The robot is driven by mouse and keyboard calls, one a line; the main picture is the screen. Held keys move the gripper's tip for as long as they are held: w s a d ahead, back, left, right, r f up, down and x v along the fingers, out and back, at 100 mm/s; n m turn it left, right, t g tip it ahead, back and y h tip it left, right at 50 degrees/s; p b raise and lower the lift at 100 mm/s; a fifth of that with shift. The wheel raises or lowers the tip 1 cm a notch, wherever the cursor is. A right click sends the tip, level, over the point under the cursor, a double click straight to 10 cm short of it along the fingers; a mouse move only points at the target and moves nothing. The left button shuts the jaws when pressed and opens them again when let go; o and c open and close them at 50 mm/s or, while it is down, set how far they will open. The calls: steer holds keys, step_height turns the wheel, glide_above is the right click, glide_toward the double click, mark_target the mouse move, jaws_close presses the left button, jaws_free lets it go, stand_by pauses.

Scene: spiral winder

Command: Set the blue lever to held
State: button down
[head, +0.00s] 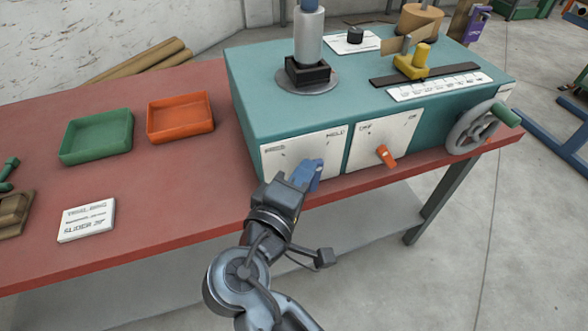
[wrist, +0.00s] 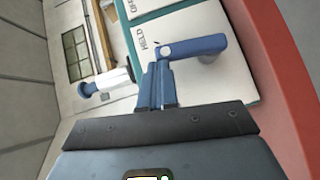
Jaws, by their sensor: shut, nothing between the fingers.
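The blue lever (head: 314,168) is on the white left panel (head: 278,158) of the teal machine's front, partly hidden behind my gripper (head: 303,176) in the head view. In the wrist view the blue lever (wrist: 198,44) reaches from its round pivot toward the HELD label (wrist: 145,51), its free end close beside that label. My gripper (wrist: 157,68) is shut with nothing between its fingers. Its fingertips are right at the lever's free end; I cannot tell whether they touch it.
An orange lever (head: 386,155) is on the OFF/ON panel to the right. A grey handwheel (head: 476,128) is on the machine's right end. Green (head: 97,137) and orange (head: 180,117) trays and a white label card (head: 87,220) lie on the red bench (head: 180,195) to the left.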

mark_target(323, 167)
steer(key=d+p, duration=0.1)
steer(key=m+g+y+p, duration=0.1)
steer(key=d+m+g+y+p, duration=0.1)
steer(key=shift+w+d+r, duration=0.3)
steer(key=shift+w+r, duration=0.05)
steer(key=shift+r, duration=0.05)
steer(key=shift+w+d+f, duration=0.1)
steer(key=shift+d, duration=0.25)
steer(key=shift+d+f+p, duration=0.1)
steer(key=shift+d+p, duration=0.1)
steer(key=shift+p, duration=0.15)
